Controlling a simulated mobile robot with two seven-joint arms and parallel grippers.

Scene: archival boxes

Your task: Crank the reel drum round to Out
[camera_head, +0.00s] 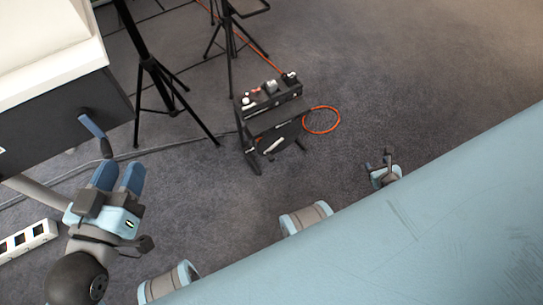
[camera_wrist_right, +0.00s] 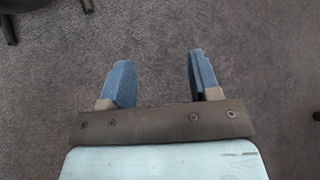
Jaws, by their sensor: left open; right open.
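A black reel unit (camera_head: 270,115) stands on the carpet in the head view, with an orange cable (camera_head: 321,120) looped beside it. Its dark round face bears a small pale handle (camera_head: 272,146); any "Out" mark is too small to read. A blue crank-like lever (camera_head: 91,125) with a dark knob (camera_head: 105,148) sticks out at the dark-sided box. My left gripper (camera_head: 119,173) is open and empty just below that knob, well left of the reel unit. My right gripper (camera_wrist_right: 160,78) is open and empty over bare carpet in the right wrist view.
Black tripod legs (camera_head: 150,65) and a second stand (camera_head: 228,45) rise behind the reel unit. A white-topped, dark-sided box (camera_head: 75,110) is at the left. A white power strip (camera_head: 28,238) lies at lower left.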

